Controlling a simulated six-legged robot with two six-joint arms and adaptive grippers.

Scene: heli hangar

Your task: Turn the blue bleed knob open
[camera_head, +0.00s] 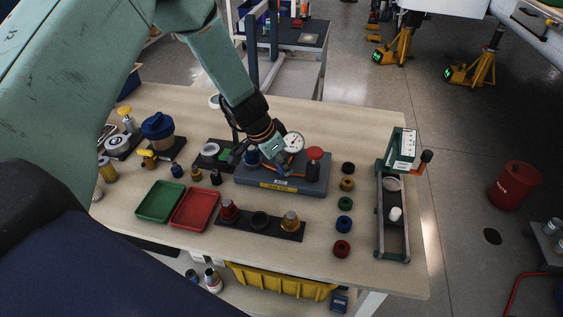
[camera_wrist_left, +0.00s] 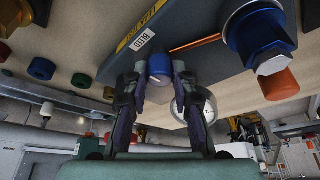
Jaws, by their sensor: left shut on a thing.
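The blue bleed knob (camera_wrist_left: 160,68) sits on a grey block (camera_wrist_left: 170,25) beside a white label reading BLEED. In the left wrist view my left gripper (camera_wrist_left: 160,82) has its two fingers on either side of this knob, shut on it. In the head view my left gripper (camera_head: 272,154) reaches down onto the grey block (camera_head: 300,184), which has a yellow front label. The gripper and wrist hide the knob there. The knob's turned angle cannot be told. My right gripper is not in view.
A white-faced gauge (camera_head: 293,142) and a red knob (camera_head: 315,153) stand close to the gripper. A larger blue fitting (camera_wrist_left: 258,40) is nearby. Green (camera_head: 160,202) and red (camera_head: 195,208) trays lie left. Several coloured caps and a green-framed stand (camera_head: 379,215) are right.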

